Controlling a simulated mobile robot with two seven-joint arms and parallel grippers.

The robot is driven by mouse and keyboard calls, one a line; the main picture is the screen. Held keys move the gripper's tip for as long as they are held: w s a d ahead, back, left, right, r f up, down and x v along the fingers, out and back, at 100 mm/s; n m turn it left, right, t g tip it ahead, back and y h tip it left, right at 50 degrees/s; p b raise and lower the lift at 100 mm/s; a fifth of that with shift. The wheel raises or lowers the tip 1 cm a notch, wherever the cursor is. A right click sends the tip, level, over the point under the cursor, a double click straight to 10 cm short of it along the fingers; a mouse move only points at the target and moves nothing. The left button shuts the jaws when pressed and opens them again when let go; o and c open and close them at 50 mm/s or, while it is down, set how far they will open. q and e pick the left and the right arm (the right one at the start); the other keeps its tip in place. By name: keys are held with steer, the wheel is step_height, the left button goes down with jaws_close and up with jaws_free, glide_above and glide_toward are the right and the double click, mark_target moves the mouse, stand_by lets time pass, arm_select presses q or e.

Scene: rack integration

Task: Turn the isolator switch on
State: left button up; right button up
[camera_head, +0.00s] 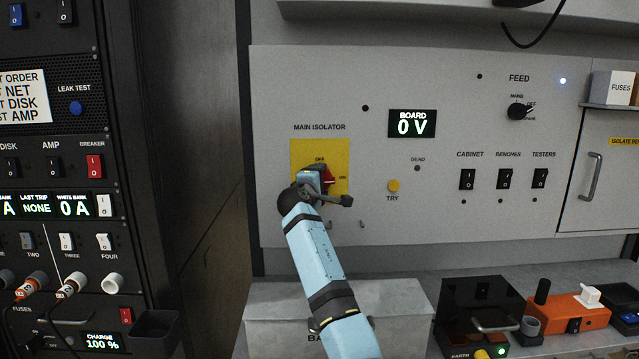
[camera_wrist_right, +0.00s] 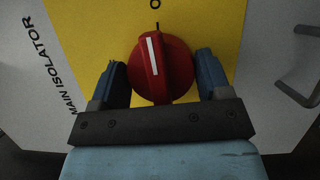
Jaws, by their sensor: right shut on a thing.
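The main isolator switch is a round red knob (camera_wrist_right: 163,68) with a white pointer line, on a yellow plate (camera_head: 301,153). In the head view, OFF is marked above the red knob (camera_head: 329,179) and ON to its right. In the head view my right gripper (camera_head: 322,184) hides much of the knob. My left gripper is not in view.
The board display (camera_head: 411,123) reads 0 V. A yellow TRY button (camera_head: 393,186) and several black rocker switches are to the right. A metal handle (camera_head: 591,176) sticks out at far right. A dark rack (camera_head: 100,130) stands at left. A grey box (camera_head: 400,298) is below.

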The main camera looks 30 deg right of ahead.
steer(key=shift+m, duration=0.5)
steer(key=o, duration=0.9)
steer(key=shift+c, duration=0.2)
steer(key=shift+a, duration=0.1)
steer(key=b+v, duration=0.1)
steer(key=v, duration=1.2)
steer(key=shift+s+a+r, duration=0.2)
steer(key=shift+a+r, duration=0.05)
steer(key=shift+a+f, duration=0.1)
